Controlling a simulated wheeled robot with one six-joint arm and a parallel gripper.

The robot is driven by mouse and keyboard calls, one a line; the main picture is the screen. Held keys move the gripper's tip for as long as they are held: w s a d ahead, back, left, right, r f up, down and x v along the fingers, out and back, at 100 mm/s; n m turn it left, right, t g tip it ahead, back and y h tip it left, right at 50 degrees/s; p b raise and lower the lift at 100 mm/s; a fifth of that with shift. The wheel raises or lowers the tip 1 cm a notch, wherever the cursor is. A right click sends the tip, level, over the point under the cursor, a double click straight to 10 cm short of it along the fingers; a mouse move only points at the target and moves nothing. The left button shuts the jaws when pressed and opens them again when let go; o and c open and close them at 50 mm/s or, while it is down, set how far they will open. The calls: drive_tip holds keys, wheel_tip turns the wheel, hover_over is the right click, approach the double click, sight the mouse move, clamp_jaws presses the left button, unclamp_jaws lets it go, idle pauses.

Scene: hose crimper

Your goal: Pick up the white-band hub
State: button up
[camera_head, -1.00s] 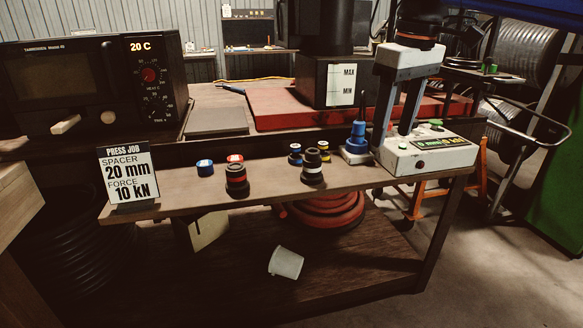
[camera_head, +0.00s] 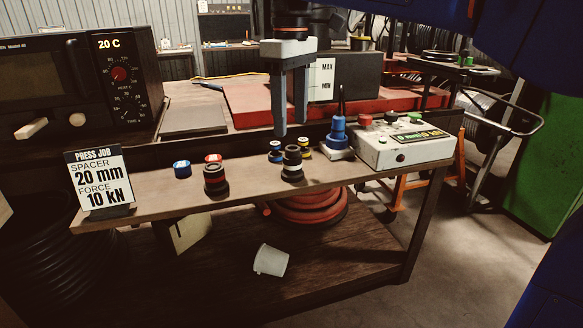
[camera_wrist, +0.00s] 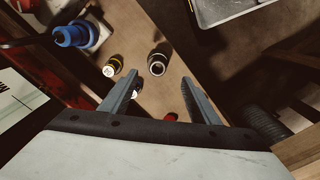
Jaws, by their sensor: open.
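The white-band hub (camera_head: 292,166) is a dark, stepped, upright cylinder with a pale band, standing on the front shelf of the bench. In the wrist view the white-band hub (camera_wrist: 157,65) shows from above, just beyond the fingertips and between their lines. My gripper (camera_head: 291,130) is open and empty, fingers pointing down, above and close to the hub in the picture. The gap between the fingers (camera_wrist: 160,80) holds nothing. The exact height above the hub cannot be told.
A red-band hub (camera_head: 215,180) stands to the left, with blue (camera_head: 182,169) and red (camera_head: 213,158) spacers nearby. A blue spacer (camera_head: 275,152) and a yellow spacer (camera_head: 304,150) sit close behind the white-band hub. A blue-knobbed device (camera_head: 338,134) and a control box (camera_head: 405,147) stand to the right.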

sight(293, 157)
drive_tip(key=f, duration=1)
drive_tip(key=shift+w+d, duration=0.2)
clamp_jaws()
